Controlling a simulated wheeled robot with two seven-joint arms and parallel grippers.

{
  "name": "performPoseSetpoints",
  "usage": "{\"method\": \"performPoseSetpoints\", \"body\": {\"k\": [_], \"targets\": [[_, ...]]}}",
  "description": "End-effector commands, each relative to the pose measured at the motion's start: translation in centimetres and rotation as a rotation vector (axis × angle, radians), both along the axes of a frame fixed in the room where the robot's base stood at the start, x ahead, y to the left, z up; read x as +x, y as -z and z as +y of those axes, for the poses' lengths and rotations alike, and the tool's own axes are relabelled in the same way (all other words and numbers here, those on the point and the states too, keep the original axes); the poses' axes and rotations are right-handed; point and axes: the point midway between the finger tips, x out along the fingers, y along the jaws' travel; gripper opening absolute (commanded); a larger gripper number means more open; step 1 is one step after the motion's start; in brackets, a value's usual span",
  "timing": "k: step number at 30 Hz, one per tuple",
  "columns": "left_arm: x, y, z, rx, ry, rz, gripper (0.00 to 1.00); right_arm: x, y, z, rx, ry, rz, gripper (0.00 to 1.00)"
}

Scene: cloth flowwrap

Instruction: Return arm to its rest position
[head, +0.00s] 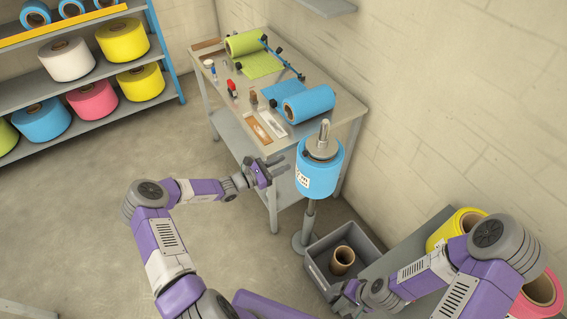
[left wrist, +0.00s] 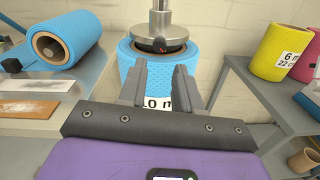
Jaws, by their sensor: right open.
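My left gripper (head: 276,166) is in front of the workbench, just left of the blue roll (head: 318,180) mounted on an upright spindle stand (head: 306,238). In the left wrist view the gripper's fingers (left wrist: 160,80) are spread apart. The labelled blue roll (left wrist: 159,84) shows beyond and between them, with nothing held. My right gripper (head: 346,298) is low at the front edge of the grey crate (head: 318,275); it is open, and its fingertips are partly hard to make out. A brown core (head: 343,260) lies in the crate.
The workbench (head: 335,108) holds a green roll (head: 244,43), another blue roll (head: 308,103) and small tools. A shelf rack (head: 85,92) with coloured rolls stands at the left. Yellow (head: 447,230) and pink rolls (head: 543,290) are at the right, beside my right arm.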

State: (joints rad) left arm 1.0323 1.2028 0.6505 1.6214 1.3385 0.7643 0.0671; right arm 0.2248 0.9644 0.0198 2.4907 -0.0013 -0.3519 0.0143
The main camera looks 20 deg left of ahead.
Motion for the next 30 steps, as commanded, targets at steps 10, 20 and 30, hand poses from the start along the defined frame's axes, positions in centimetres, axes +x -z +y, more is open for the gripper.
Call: {"method": "performPoseSetpoints", "body": {"k": [10, 20, 30], "targets": [[0.0, 0.0, -0.1, 0.002, 0.002, 0.0, 0.33, 0.0, 0.0, 0.0, 0.0, 0.0, 0.0, 0.74], [-6.9, 7.6, -10.7, 0.307, 0.361, 0.1, 0.33, 0.0, 2.0, 0.0, 0.0, 0.0, 0.0, 0.74], [-25.7, 20.7, -15.8, 1.134, 1.1, -0.076, 0.33, 0.0, 6.3, 0.0, 0.0, 0.0, 0.0, 0.74]]}}
